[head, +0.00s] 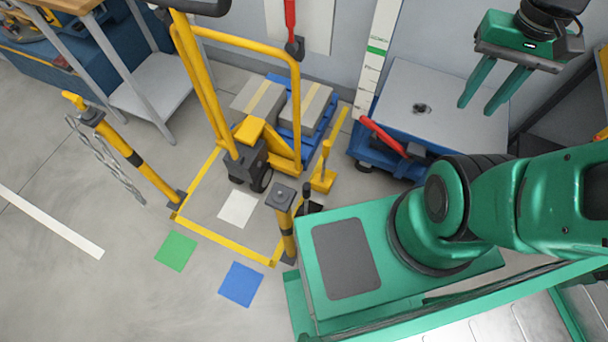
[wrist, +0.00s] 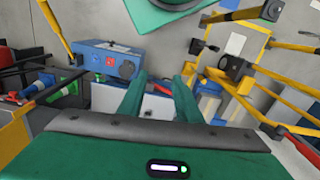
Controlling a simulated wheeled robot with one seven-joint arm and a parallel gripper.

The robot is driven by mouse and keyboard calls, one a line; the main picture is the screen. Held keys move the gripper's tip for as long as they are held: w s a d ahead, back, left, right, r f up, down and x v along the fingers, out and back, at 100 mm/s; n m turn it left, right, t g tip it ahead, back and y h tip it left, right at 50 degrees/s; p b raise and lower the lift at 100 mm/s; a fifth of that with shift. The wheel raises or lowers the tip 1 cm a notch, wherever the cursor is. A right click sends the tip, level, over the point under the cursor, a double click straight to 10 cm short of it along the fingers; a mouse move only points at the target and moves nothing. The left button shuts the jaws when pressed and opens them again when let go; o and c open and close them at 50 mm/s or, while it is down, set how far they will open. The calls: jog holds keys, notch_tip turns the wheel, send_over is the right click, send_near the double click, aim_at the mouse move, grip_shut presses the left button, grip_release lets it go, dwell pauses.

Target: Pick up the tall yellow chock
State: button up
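The tall yellow chock (head: 323,181) stands on the floor in the head view, a yellow block with a thin upright yellow handle. It is just right of the yellow hand truck and left of the platform cart. In the wrist view I cannot clearly tell it from the other yellow parts. My gripper (head: 479,107) is at the upper right of the head view, high above the cart side and well apart from the chock. Its two green fingers are spread with nothing between them; the wrist view also shows them apart (wrist: 163,72).
The yellow hand truck (head: 297,95) and a blue pallet with grey boxes (head: 313,106) crowd the chock. A grey-topped cart (head: 430,105) with a red handle stands to its right. A yellow-black post (head: 283,215) stands in front. Open floor lies at left.

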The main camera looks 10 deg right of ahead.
jog(key=shift+d, duration=0.35)
jog(key=o, duration=0.4)
jog(key=shift+s+r, duration=0.1)
jog(key=shift+s, duration=0.05)
jog(key=w+d+f+n, duration=0.2)
jog(key=w+f+n, duration=0.45)
jog(key=w, duration=0.65)
jog(key=n+t+y, duration=0.2)
jog(key=n+y, duration=0.2)
jog(key=n, duration=0.9)
send_near(330, 142)
jog(key=d+x, duration=0.1)
jog(key=x, duration=0.9)
jog(key=shift+w+a+f, duration=0.2)
jog(key=shift+a, duration=0.2)
jog(key=shift+a+x, duration=0.15)
jog(key=shift+x, duration=1.2)
jog(key=shift+a+x, duration=0.15)
jog(key=shift+x, duration=1.2)
